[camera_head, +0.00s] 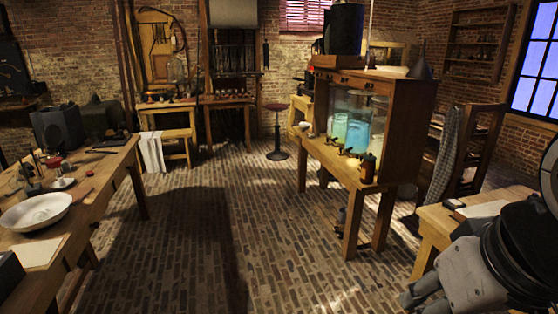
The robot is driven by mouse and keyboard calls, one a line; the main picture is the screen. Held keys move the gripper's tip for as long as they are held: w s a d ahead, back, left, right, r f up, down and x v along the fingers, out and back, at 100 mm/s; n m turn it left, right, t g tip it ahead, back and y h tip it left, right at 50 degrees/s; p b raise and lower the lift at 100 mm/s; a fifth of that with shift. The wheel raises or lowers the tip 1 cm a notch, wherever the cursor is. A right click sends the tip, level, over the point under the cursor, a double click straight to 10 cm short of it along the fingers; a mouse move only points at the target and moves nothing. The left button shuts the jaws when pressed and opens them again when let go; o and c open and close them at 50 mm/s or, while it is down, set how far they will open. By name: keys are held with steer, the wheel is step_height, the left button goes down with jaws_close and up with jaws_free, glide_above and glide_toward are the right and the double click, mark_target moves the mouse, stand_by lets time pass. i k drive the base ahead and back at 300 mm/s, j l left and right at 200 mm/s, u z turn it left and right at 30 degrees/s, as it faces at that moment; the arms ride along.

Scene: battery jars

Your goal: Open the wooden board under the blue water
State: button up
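Glass jars of blue water (357,137) stand inside an open-fronted wooden cabinet on a table, right of centre. A wooden board (335,166) runs below the jars along the table's front; from here I cannot tell whether it is a drawer front, a flap or a fixed panel. No gap shows along it. My gripper (412,298) is at the bottom right, low and well in front of the cabinet, apart from it. It is partly cut off by the frame, and its opening is unclear. Nothing is visibly held in it.
Small bottles (367,167) stand in front of the jars. A long workbench (85,190) with a white bowl (35,212) is on the left. A wooden table (437,226) is beside my arm. A stool (277,133) stands behind. The brick floor (230,220) between is clear.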

mark_target(342, 152)
steer(key=i, duration=2.55)
steer(key=i+l+u, duration=0.1)
steer(key=i, duration=1.2)
steer(key=i+u, duration=0.2)
steer(key=i, duration=0.15)
